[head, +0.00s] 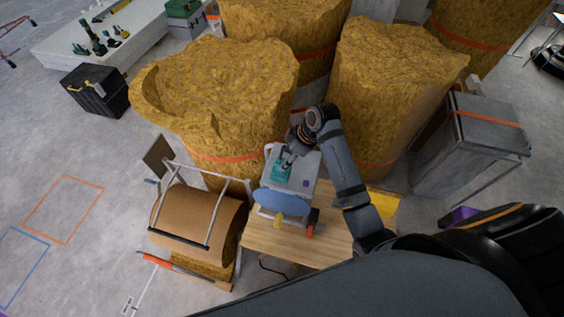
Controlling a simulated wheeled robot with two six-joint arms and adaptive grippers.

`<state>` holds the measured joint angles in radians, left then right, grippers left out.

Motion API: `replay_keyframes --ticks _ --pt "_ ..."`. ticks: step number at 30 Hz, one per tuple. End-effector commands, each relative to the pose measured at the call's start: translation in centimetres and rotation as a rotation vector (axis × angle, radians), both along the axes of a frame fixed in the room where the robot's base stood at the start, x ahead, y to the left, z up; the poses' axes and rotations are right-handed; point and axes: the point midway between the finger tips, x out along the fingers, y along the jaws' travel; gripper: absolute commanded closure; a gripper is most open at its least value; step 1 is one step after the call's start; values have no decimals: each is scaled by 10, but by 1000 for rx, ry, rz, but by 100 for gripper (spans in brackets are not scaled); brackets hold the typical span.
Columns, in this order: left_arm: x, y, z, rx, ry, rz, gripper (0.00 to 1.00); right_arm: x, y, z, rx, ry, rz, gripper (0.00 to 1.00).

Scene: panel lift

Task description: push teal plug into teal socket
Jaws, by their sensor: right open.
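A light grey panel box (299,186) stands on a wooden table (320,245) near the middle of the head view. A teal part (277,177) shows on its top face. It is too small to tell plug from socket there. My right gripper (286,163) reaches down over the teal part from the upper right, with its jaws open. The gripper partly covers the teal part, and I cannot tell whether they touch. My left gripper is out of view.
A purple spot (305,183) is on the panel's right side. A blue oval thing (282,202) is at its front. A brown roll on a frame (195,215) stands left of the table. Large straw-coloured bales (225,90) crowd behind. A grey bin (465,145) stands at right.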

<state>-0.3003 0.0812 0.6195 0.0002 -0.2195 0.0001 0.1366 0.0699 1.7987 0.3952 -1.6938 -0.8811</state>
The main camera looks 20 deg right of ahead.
Motion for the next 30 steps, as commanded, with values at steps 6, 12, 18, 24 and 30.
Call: replay_keyframes --ticks 6,12,18,24,30 --pt "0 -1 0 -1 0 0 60 -9 -15 41 -3 -1 0 44" --pt "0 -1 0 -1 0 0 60 -14 -20 57 -1 1 0 44" --pt "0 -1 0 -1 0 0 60 -14 -20 59 0 1 0 44" --pt "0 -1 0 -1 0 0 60 -14 -20 59 0 1 0 44" --pt "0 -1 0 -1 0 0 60 -14 -20 59 0 2 0 44"
